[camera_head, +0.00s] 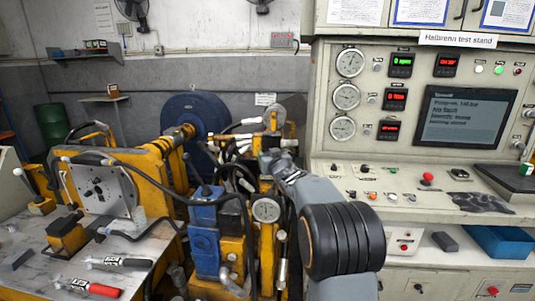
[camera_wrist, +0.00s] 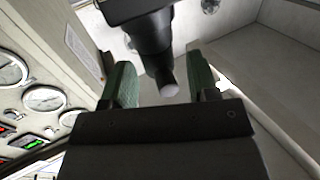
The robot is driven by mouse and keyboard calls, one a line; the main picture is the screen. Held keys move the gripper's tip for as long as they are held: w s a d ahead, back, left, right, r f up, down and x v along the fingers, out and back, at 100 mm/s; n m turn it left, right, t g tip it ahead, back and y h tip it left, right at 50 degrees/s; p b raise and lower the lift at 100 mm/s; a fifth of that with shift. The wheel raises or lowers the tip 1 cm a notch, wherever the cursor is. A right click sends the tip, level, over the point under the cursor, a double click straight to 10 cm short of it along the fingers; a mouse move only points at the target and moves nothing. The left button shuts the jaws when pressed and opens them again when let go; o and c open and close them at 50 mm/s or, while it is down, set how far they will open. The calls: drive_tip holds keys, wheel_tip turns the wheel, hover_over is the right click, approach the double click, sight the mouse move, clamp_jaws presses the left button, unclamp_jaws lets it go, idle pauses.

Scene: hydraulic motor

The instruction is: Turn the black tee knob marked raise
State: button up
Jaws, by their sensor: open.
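My gripper (camera_head: 273,157) is in front of the hydraulic rig, just left of the test stand, in the head view. In the wrist view its two green-padded fingers (camera_wrist: 160,84) are apart. A dark post-like shape (camera_wrist: 150,42) with a pale round end shows between and beyond them; I cannot tell whether this is the tee knob or whether it touches a finger. The test stand's sloping panel (camera_head: 400,203) carries several small knobs and buttons, including a dark one (camera_head: 364,169). Their labels are too small to read, so I cannot pick out the knob marked raise.
The blue and yellow hydraulic rig (camera_head: 204,235) with hoses and a gauge (camera_head: 266,210) stands close below my gripper. A metal bench (camera_head: 130,250) holds tools at the left. The stand's screen (camera_head: 465,116) and dials (camera_head: 346,97) are at the right, with a blue bin (camera_head: 500,243) below.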

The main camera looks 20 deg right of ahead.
drive_tip(key=shift+w, duration=0.75)
drive_tip(key=shift+c, duration=0.5)
drive_tip(key=c, duration=0.8)
drive_tip(key=shift+d+r+y+p, duration=0.1)
drive_tip(key=shift+r+y+p, duration=0.2)
drive_tip(key=shift+p, duration=0.9)
drive_tip(key=shift+f+n+y+p, duration=0.2)
drive_tip(key=shift+n+y+p, duration=0.1)
drive_tip(key=shift+n+p, duration=0.15)
drive_tip(key=shift+f, duration=0.1)
drive_tip(key=o, duration=0.9)
